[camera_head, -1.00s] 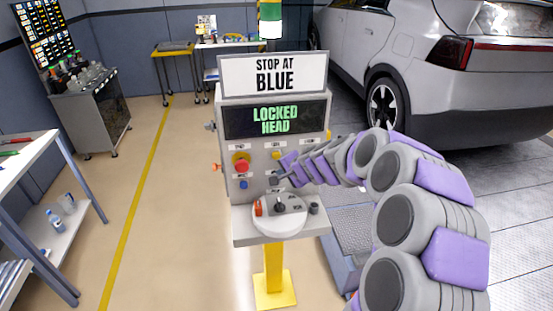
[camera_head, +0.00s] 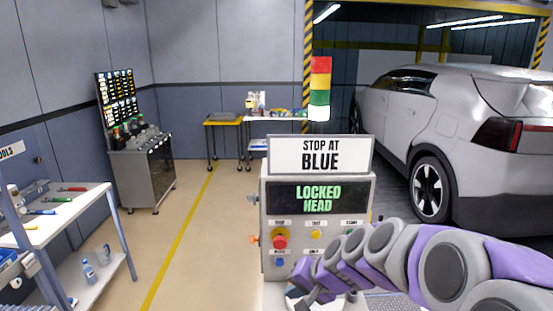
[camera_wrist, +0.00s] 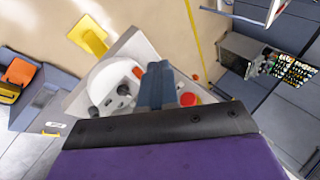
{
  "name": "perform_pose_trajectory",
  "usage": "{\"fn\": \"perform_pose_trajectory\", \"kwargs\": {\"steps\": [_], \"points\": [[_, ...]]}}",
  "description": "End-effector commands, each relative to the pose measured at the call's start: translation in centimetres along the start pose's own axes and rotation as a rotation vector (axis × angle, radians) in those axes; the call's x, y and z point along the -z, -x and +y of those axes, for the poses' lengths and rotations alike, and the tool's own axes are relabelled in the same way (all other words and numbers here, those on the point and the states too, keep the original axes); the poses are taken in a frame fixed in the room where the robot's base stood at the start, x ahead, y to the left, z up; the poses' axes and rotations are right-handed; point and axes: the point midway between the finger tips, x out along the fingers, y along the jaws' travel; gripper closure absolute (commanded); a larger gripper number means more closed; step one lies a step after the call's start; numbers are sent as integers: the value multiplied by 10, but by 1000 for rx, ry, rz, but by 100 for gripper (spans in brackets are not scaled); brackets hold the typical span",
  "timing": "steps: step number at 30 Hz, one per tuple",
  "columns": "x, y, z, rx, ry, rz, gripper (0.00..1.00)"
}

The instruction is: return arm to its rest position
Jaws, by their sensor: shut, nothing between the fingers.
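My arm, purple and grey, reaches in from the lower right in the head view. My gripper (camera_head: 303,292) is low in front of the control console (camera_head: 268,215), near its shelf, and looks empty. In the wrist view my gripper (camera_wrist: 158,75) shows as dark blue-grey fingers shut together. Beyond them are the console's shelf (camera_wrist: 135,48) with a white round plate (camera_wrist: 103,75) and a red button (camera_wrist: 188,98). The console screen (camera_head: 318,198) reads "LOCKED HEAD" under a sign (camera_head: 320,156) reading "STOP AT BLUE". Whether the fingers touch the console cannot be told.
A signal tower (camera_head: 320,85) stands behind the console, its lowest segment lit white. A silver car (camera_head: 450,125) is at the right. A white workbench (camera_head: 75,205) with tools is at the left, a bottle cart (camera_head: 145,175) farther back. The floor (camera_head: 200,260) between is clear.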

Motion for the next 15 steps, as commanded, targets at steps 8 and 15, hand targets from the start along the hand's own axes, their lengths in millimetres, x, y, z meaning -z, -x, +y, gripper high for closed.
{"fn": "perform_pose_trajectory", "kwargs": {"steps": [8,15], "points": [[-128,60,49,-223,233,-223,100],[-212,118,122,-459,325,-384,100]]}}
